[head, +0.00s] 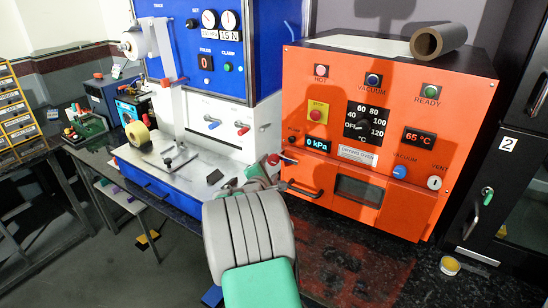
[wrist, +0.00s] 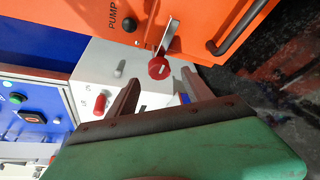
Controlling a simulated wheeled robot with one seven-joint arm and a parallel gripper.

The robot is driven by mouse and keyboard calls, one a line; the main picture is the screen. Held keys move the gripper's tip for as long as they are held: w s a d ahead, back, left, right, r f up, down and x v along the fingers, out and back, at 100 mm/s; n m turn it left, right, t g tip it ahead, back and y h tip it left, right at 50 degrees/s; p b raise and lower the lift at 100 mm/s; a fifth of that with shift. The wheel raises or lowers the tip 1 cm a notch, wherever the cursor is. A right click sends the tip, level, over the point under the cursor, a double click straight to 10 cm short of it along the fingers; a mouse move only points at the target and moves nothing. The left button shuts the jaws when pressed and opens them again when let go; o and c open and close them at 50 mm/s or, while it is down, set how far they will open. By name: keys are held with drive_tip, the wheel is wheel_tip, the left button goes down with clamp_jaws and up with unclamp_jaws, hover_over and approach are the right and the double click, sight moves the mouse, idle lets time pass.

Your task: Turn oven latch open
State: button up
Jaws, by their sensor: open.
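The oven latch (wrist: 158,67) is a short metal lever with a red knob on the orange drying oven (wrist: 105,28), just beside the PUMP button. In the head view the latch's red knob (head: 273,159) sticks out past the oven's left edge. My gripper (wrist: 160,78) is open, its two brown fingers pointing at the oven with the red knob between and just beyond their tips. I cannot tell if they touch it. In the head view my arm hides most of the gripper. The oven door with its dark window (head: 360,190) looks closed.
A dark door handle (wrist: 236,27) is right of the latch. The blue and white press machine (head: 215,110) stands close on the left, with red and blue levers. A dark cabinet (head: 518,150) is at right. A small yellow-topped jar (head: 450,265) stands on the dark bench.

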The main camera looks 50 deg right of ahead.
sight(273, 162)
drive_tip(key=shift+d, duration=0.55)
drive_tip(key=p+x, duration=0.1)
drive_tip(key=x, duration=0.6)
drive_tip(key=shift+w+a, duration=0.1)
drive_tip(key=shift+w, duration=0.05)
drive_tip(key=shift+c, duration=0.5)
clamp_jaws()
